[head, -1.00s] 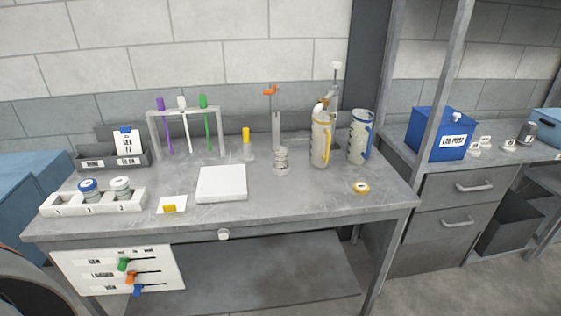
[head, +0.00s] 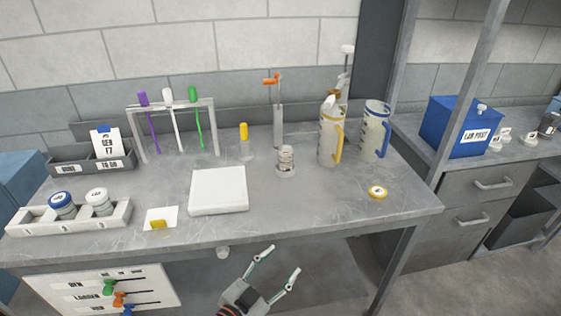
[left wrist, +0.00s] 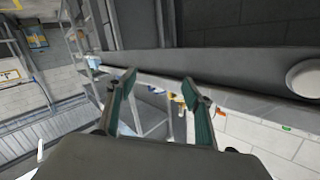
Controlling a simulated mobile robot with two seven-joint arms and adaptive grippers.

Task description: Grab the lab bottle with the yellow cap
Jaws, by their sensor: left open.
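A small clear bottle with a tall yellow cap (head: 246,147) stands upright at the back middle of the bench in the head view. It is right of the test-tube rack and behind the white pad. My left gripper (head: 281,261) is open and empty, low in front of the bench edge, well apart from the bottle. Its two open fingers also show in the left wrist view (left wrist: 157,84) with nothing between them. I cannot clearly make out the bottle in the left wrist view. My right gripper is not in view.
Right of the bottle are a small jar (head: 286,162), a stand with an orange clamp (head: 278,125) and two jugs, yellow-handled (head: 328,142) and blue-handled (head: 372,138). The white pad (head: 218,188) lies in front. The bench's front middle is clear.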

